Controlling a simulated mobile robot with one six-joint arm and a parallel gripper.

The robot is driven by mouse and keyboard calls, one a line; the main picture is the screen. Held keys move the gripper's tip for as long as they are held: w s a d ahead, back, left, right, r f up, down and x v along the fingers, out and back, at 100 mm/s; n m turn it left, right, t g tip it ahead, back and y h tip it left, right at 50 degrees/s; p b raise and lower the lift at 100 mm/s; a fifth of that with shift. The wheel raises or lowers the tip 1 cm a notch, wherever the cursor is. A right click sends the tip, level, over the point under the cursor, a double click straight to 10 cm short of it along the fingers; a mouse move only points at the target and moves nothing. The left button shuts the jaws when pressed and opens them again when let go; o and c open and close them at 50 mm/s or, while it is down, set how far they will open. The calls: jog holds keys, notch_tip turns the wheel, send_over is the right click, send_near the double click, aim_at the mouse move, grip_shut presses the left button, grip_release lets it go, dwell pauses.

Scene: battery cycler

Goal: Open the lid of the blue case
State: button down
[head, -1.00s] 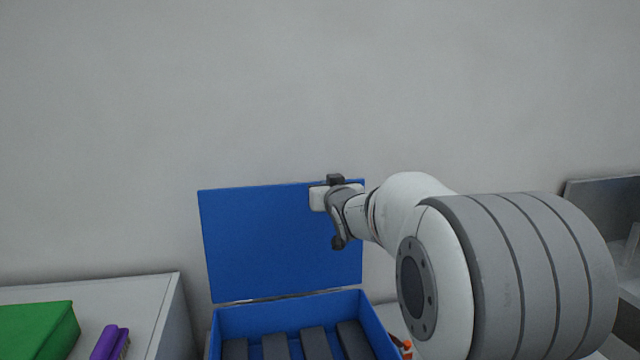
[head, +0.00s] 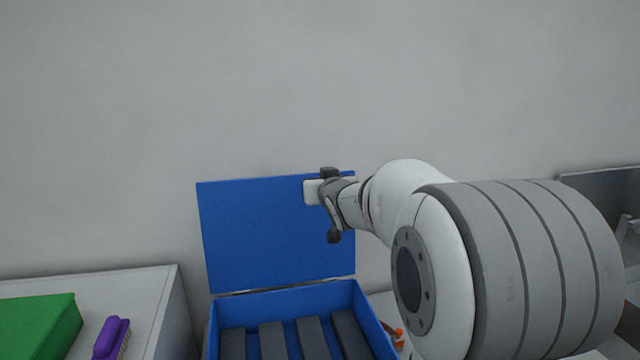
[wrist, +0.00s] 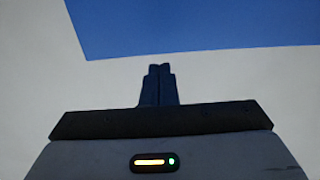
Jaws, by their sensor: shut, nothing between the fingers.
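The blue case (head: 362,318) stands low in the head view with its lid (head: 255,240) raised, standing roughly upright at the back edge. Several dark grey blocks (head: 312,338) lie in the case. My gripper (head: 312,192) is in front of the lid's upper right part in the head view; whether it touches the lid is hard to tell. In the wrist view my gripper's fingers (wrist: 160,72) are together with nothing between them. The blue lid (wrist: 200,25) fills the top of that view beyond the fingertips.
A grey-white cabinet top (head: 150,290) at the left holds a green box (head: 38,322) and a purple brush (head: 112,338). A small orange object (head: 398,333) lies right of the case. A pale wall stands behind. Grey equipment (head: 605,195) is at the far right.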

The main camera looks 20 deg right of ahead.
jog(key=s+r, duration=0.1)
jog(key=s, duration=0.8)
jog(key=s+a+f+g, duration=0.3)
jog(key=s+f+g, duration=0.1)
jog(key=s+f, duration=0.3)
jog(key=s+a+f+g, duration=0.3)
jog(key=s+f+g, duration=0.2)
jog(key=s, duration=0.6)
jog(key=s+a+f+g+y, duration=0.1)
jog(key=s+f+g, duration=0.3)
jog(key=s+f, duration=0.4)
jog(key=shift+s+a+f+n+g, duration=0.3)
jog(key=shift+s+a+f+n, duration=0.15)
jog(key=shift+a, duration=0.45)
